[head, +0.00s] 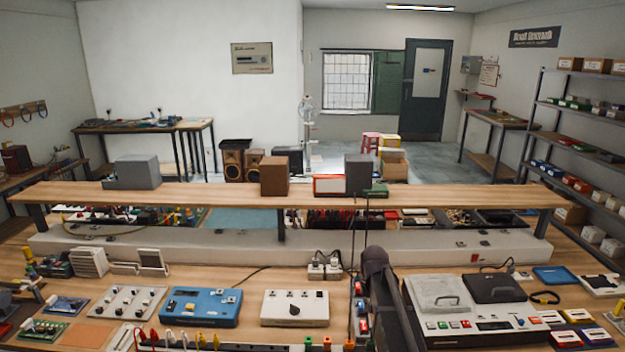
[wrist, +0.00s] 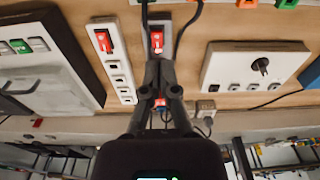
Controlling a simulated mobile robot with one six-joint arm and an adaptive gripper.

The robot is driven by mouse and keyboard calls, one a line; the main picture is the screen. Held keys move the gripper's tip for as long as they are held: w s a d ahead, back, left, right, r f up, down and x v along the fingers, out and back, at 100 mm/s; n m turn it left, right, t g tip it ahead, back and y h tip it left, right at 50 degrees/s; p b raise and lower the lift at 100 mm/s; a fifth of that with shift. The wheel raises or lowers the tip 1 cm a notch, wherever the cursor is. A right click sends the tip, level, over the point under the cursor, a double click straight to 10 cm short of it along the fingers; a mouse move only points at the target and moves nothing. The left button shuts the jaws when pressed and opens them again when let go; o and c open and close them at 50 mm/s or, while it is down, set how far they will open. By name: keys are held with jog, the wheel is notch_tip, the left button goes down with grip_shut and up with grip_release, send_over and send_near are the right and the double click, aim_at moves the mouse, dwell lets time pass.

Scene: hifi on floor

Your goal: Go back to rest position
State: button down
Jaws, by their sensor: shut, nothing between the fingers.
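My gripper (wrist: 158,88) shows in the wrist view with its two dark fingers together and nothing between them. In the head view my dark arm rises from the bottom edge, right of centre, over the workbench. The fingertips are not clear there.
The bench holds a blue box (head: 201,307), a white knob box (head: 295,308) and a large grey device (head: 470,325). A raised wooden shelf (head: 220,193) crosses behind, carrying grey and brown boxes. A second power strip (wrist: 118,72) lies beside my fingers. Thin black cables run close by.

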jog(key=s+a, duration=0.1)
jog(key=s, duration=2)
jog(key=shift+a+g, duration=0.15)
jog(key=shift+g, duration=0.25)
